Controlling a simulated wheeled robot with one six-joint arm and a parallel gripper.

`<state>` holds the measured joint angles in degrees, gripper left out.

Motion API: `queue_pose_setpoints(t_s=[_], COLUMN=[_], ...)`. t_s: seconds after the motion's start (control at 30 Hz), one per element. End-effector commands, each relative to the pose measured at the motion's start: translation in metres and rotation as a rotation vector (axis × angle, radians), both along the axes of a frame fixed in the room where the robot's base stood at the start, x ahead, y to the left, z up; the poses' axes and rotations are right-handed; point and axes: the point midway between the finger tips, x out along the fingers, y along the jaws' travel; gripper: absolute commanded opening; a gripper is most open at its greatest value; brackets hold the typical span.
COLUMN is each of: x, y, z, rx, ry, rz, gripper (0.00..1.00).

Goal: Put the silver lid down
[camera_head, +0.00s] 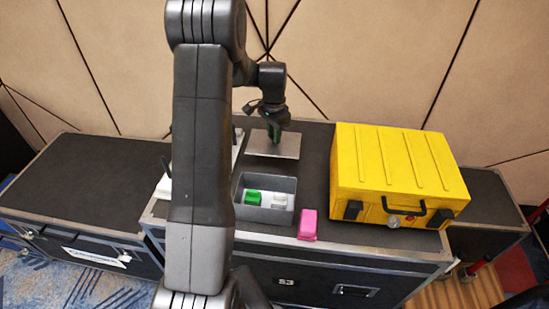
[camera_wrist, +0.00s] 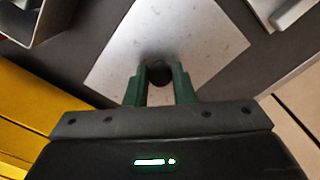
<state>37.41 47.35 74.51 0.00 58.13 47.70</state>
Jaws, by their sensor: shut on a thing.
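The silver lid (camera_head: 284,145) is a flat square plate with a dark round knob at its middle. In the head view it is at the back of the black case, behind the grey box (camera_head: 288,184). My gripper (camera_head: 273,133) points down at the lid. In the wrist view its green fingers (camera_wrist: 160,82) are shut on the knob of the lid (camera_wrist: 205,40). I cannot tell whether the lid touches the case top. The grey box is open at the top, with a green block (camera_head: 253,197) and a white block (camera_head: 280,200) in it.
A yellow case (camera_head: 385,160) stands close on the right. A white object (camera_head: 163,186) is partly hidden behind my arm. The black case top (camera_head: 318,165) is bare between the lid and the yellow case.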

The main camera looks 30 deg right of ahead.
Motion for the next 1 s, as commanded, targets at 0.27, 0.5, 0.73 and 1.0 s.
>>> queue_pose_setpoints(t_s=[0.27, 0.5, 0.73, 1.0], x=[0.0, -0.001, 0.0, 0.0], y=[0.0, 0.0, 0.0, 0.0], z=[-0.042, -0.067, -0.082, -0.085], rx=[0.001, 0.002, 0.0, 0.0], ry=[0.001, 0.003, 0.0, 0.0], rz=[0.0, 0.0, 0.0, 0.0], gripper=[0.0, 0.0, 0.0, 0.26])
